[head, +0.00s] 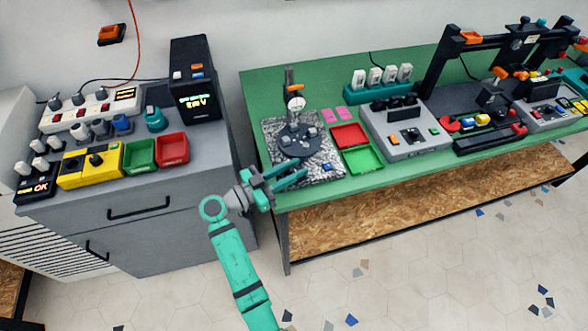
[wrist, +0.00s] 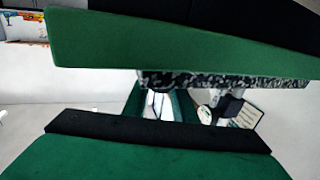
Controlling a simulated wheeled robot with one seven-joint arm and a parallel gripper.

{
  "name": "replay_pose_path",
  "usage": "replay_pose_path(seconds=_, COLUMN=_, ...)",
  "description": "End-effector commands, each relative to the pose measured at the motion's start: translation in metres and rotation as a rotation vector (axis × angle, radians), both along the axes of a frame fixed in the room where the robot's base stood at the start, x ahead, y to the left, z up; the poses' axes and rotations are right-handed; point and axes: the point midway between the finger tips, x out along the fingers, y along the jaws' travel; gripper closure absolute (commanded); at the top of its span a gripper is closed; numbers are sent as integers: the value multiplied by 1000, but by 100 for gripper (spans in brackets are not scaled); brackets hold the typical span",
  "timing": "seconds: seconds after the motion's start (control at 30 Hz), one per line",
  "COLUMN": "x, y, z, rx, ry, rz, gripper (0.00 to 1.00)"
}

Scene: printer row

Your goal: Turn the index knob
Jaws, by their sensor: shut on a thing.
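My gripper (head: 299,176) is at the front left corner of a speckled grey plate (head: 268,138) on the green bench, with its fingers pointing right along the plate's front edge. The fingers are closed on a small part that they hide in the head view; by its place it is the index knob. A dark round table (head: 293,143) carrying small grey parts stands on the plate, beyond the fingers. In the wrist view, the two green fingers fill most of the picture, and the speckled plate's edge (wrist: 225,81) shows between them.
A white dial (head: 296,104) stands behind the round table. A blue button (head: 327,167) is on the plate just right of the fingers. Red (head: 350,135) and green (head: 363,160) trays lie to the right.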

Motion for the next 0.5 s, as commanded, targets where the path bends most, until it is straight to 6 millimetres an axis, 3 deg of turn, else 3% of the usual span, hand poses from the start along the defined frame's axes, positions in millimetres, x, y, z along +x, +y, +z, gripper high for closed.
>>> replay_pose_path(seconds=0.5, x=0, y=-2, z=-4, rx=4, ry=8, rz=-131, gripper=98)
